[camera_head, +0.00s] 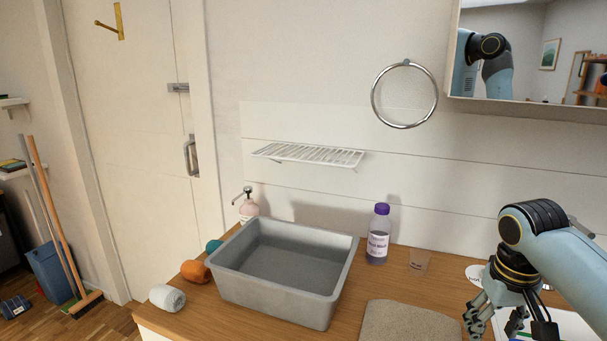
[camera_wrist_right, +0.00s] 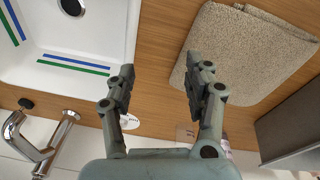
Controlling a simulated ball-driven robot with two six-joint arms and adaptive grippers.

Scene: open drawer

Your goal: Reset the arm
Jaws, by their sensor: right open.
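My right arm comes in from the right in the head view. Its gripper (camera_head: 478,318) points down over the right side of the wooden counter, beside a folded beige towel (camera_head: 408,325). In the right wrist view the gripper (camera_wrist_right: 158,85) is open, with its two fingers apart and only bare counter between them. The towel (camera_wrist_right: 245,55) lies to the right of the fingers there, and a white sink (camera_wrist_right: 75,30) with blue and green stripes lies to the left. My left gripper is in neither view.
A grey basin (camera_head: 228,288) stands mid-counter. A purple-capped bottle (camera_head: 377,240) and a clear cup (camera_head: 419,261) stand right of it. A soap dispenser (camera_head: 249,208), an orange roll (camera_head: 195,271) and a white roll (camera_head: 167,297) are left. A faucet (camera_wrist_right: 35,145) is near the sink.

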